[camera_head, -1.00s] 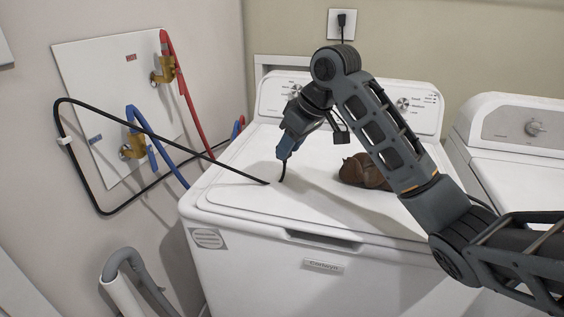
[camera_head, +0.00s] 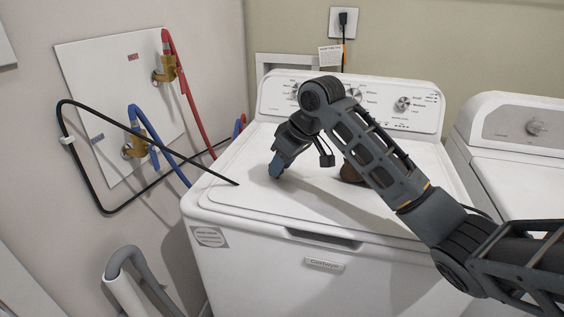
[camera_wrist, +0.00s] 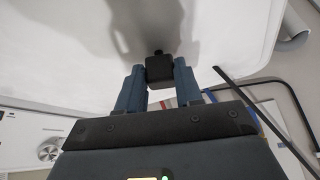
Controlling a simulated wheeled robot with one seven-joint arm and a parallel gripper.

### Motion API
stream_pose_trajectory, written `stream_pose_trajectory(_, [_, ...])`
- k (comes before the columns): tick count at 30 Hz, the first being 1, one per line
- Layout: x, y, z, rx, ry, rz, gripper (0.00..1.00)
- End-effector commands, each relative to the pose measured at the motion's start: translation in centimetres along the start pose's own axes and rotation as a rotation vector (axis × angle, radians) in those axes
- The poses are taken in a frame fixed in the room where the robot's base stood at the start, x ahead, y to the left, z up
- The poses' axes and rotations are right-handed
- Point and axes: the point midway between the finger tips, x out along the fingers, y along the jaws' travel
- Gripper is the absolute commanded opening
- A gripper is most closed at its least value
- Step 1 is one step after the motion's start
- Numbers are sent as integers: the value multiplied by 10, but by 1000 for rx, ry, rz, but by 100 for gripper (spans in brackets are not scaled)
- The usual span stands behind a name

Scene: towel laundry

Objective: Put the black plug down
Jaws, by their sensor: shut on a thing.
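My gripper (camera_head: 275,172) points down, low over the left part of the white washer's lid (camera_head: 330,210). In the wrist view my gripper (camera_wrist: 158,76) is shut on the black plug (camera_wrist: 160,70), a small dark block between its two blue fingers. The plug is not clearly visible in the head view. I cannot tell whether it touches the lid. A black cord (camera_head: 190,160) runs from the left wall and ends over the lid, left of the gripper; it also shows in the wrist view (camera_wrist: 245,95). I cannot see whether it joins the plug.
A brown object (camera_head: 349,174) lies on the lid, mostly hidden by my arm. Blue (camera_head: 153,139) and red (camera_head: 187,100) hoses hang on the left wall. Another white machine (camera_head: 520,150) stands at the right. The lid's front left is clear.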

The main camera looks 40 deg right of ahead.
Motion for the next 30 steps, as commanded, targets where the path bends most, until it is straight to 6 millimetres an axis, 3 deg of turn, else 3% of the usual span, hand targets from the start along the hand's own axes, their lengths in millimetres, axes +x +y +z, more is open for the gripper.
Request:
stream_pose_trajectory(12, [8,0,4,0,1,-1,0])
stream_pose_trajectory(13, [8,0,4,0,0,-1,37])
stream_pose_trajectory(21, [8,0,4,0,0,-1,61])
stream_pose_trajectory(30, [3,0,2,-1,1,1,61])
